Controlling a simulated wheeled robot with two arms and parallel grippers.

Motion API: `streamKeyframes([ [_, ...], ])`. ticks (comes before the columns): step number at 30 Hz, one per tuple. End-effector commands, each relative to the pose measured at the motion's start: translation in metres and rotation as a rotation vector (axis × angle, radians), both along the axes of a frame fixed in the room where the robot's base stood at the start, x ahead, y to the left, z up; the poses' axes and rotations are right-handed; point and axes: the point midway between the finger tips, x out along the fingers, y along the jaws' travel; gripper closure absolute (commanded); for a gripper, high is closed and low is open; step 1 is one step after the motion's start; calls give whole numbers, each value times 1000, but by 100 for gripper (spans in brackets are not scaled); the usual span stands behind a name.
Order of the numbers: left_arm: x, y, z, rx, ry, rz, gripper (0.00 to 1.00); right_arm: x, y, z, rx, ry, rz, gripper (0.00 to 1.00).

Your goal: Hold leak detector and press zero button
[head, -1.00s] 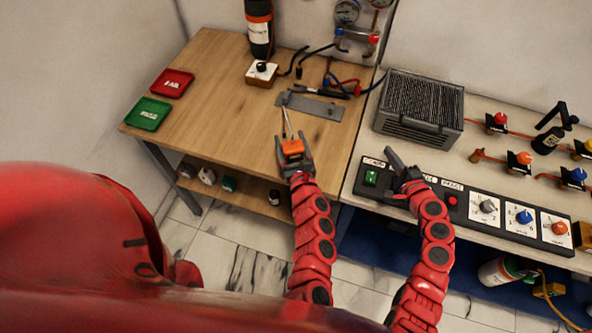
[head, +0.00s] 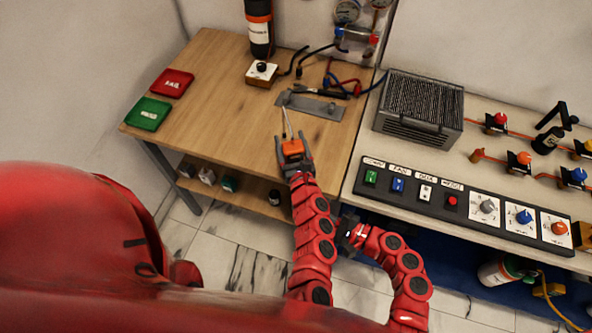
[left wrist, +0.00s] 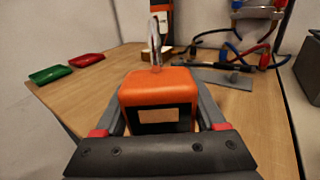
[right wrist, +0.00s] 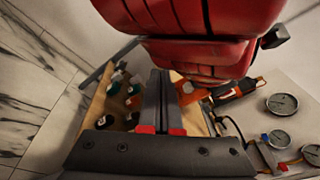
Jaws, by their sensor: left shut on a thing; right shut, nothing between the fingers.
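The leak detector is an orange block (head: 292,148) with a thin metal probe pointing away over the wooden table. In the left wrist view its orange body (left wrist: 158,88) has a dark face with a pale panel. My left gripper (head: 293,157) is shut on it, above the table's front part. No button marked zero can be made out on it. My right gripper (head: 348,232) is below and right of the detector, close beside my left forearm and apart from the detector. In the right wrist view its fingers (right wrist: 160,95) are shut and empty.
A control panel (head: 468,208) with switches, a red button and knobs lies on the right bench, beside a grey finned box (head: 420,105). The wooden table (head: 215,100) holds red (head: 172,83) and green (head: 148,113) trays and a grey plate (head: 322,108). Its middle is clear.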

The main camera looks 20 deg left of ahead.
Motion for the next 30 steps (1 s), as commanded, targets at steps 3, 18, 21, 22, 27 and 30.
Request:
streamKeyframes([
  [3, 0, 0, 0, 0, 0, 0, 100, 0, 0, 0, 0, 0, -1, 100],
  [18, 0, 0, 0, 0, 0, 0, 100, 40, 25, 0, 0, -1, 1, 100],
  [21, 0, 0, 0, 0, 0, 0, 100, 53, 32, 1, 0, -4, 0, 100],
  [22, 0, 0, 0, 0, 0, 0, 100, 56, 33, 1, -1, -3, -3, 100],
  [27, 0, 0, 0, 0, 0, 0, 100, 71, 41, 1, 2, -1, -6, 100],
  [30, 0, 0, 0, 0, 0, 0, 100, 75, 44, 1, 0, -3, -5, 100],
])
